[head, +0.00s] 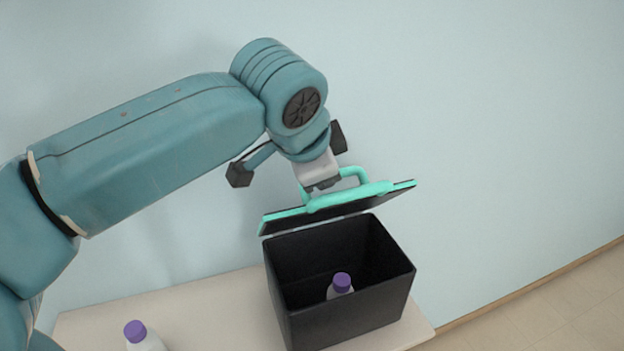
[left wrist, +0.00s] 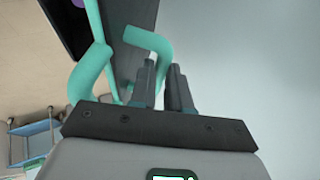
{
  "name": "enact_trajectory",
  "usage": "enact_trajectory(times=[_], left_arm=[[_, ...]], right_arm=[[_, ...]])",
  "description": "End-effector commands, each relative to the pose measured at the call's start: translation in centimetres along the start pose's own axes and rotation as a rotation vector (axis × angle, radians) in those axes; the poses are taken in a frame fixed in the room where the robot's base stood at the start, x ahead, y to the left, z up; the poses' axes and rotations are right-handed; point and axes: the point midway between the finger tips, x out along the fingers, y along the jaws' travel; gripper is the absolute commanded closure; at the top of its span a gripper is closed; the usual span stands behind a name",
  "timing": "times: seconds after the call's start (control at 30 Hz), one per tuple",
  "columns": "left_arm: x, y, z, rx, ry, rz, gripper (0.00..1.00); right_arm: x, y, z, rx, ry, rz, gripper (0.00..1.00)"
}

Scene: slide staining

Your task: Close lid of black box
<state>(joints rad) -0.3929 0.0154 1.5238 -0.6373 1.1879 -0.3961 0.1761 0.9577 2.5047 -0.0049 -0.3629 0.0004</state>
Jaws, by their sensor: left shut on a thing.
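The black box (head: 345,325) stands on the table with its top open. Its lid (head: 345,205), dark underneath with a teal top, is raised and tilted at the box's back edge. A teal handle (head: 355,171) stands on the lid. My left gripper (head: 321,186) is over the lid, shut on the handle; the fingers partly hide the grip. In the left wrist view the fingers (left wrist: 164,85) are close together at the handle (left wrist: 150,42), beside the dark lid (left wrist: 128,38). My right gripper is not in view.
A purple-capped bottle (head: 341,284) is inside the box. Another purple-capped bottle (head: 138,334) stands on the pale table (head: 215,312) to the left. A plain wall is behind. The left wrist view also shows a blue-shelved cart (left wrist: 35,140) on the floor.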

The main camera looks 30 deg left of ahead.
Motion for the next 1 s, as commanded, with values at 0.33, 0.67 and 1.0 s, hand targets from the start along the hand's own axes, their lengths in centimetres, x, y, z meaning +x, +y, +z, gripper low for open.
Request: enact_trajectory(times=[0.33, 0.67, 1.0], left_arm=[[1.1, 6.7, 0.6, 0.126, 0.014, -0.304, 1.0], [2.8, 11.5, 1.4, 0.237, 0.011, -0.575, 1.0], [4.2, 14.0, 2.1, 0.29, 0.008, -0.709, 1.0]], right_arm=[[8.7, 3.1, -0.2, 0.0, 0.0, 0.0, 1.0], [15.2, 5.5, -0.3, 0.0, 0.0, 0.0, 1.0], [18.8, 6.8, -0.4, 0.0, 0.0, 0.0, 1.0]])
